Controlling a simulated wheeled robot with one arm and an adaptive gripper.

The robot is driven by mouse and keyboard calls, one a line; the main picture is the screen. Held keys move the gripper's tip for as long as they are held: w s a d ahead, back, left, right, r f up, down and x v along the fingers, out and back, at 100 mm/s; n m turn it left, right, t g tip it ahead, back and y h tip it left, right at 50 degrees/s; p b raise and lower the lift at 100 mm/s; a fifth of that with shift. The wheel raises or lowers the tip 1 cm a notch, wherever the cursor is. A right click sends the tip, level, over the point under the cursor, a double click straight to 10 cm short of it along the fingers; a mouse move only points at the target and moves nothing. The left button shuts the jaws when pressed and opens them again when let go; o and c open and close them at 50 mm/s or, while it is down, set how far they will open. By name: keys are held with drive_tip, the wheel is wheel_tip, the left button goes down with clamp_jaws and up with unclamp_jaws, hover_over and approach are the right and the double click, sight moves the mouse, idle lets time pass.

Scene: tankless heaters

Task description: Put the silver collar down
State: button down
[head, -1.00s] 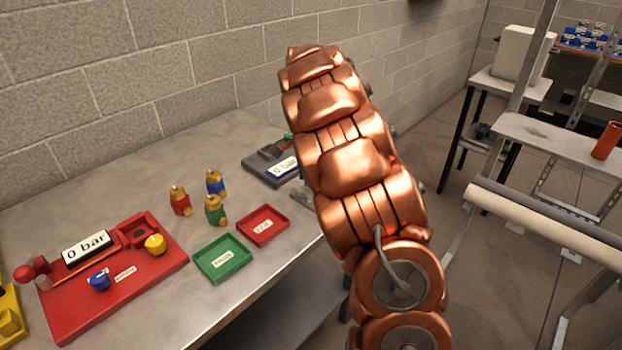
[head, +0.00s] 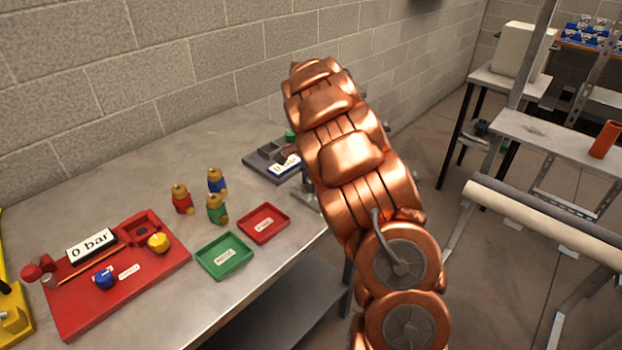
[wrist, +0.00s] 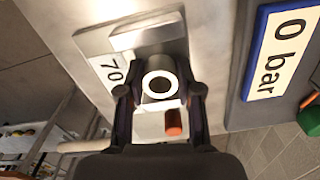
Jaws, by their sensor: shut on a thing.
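In the wrist view the silver collar (wrist: 160,68) is a pale metal ring with a dark round hole facing me. My gripper (wrist: 161,90) is shut on it, with one dark finger on each side. Behind the collar is a silver metal block (wrist: 95,42) with a label reading 70. I cannot tell whether the collar touches the block. In the head view my copper arm hides the gripper and the collar.
A grey board with a "0 bar" display (head: 287,163) lies at the bench's right end. Red tray (head: 264,223), green tray (head: 224,256), several small coloured brass fittings (head: 216,208) and a red board (head: 120,300) stand left of my arm.

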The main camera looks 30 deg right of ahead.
drive_tip(key=c, duration=0.8)
unclamp_jaws()
drive_tip(key=shift+f, duration=0.15)
drive_tip(key=shift+o, duration=0.2)
wheel_tip(320, 180, up, 11)
drive_tip(key=b, duration=0.3)
drive_tip(key=s+a+r+n, duration=0.3)
drive_tip(key=s+a, duration=0.4)
drive_tip(key=s+a+f+n, duration=0.2)
drive_tip(key=s+a+n, duration=0.3)
drive_tip(key=s, duration=0.5)
drive_tip(key=s+a+f+n+g, duration=0.1)
drive_tip(key=s+a+f+n, duration=0.2)
drive_tip(key=s+a, duration=0.3)
drive_tip(key=s+a+f+n, duration=0.3)
drive_tip(key=s+a+n, duration=0.3)
drive_tip(key=s, duration=0.9)
drive_tip(key=shift+f+n+g, duration=0.2)
drive_tip(key=shift+n+g, duration=0.1)
drive_tip(key=shift+g, duration=0.1)
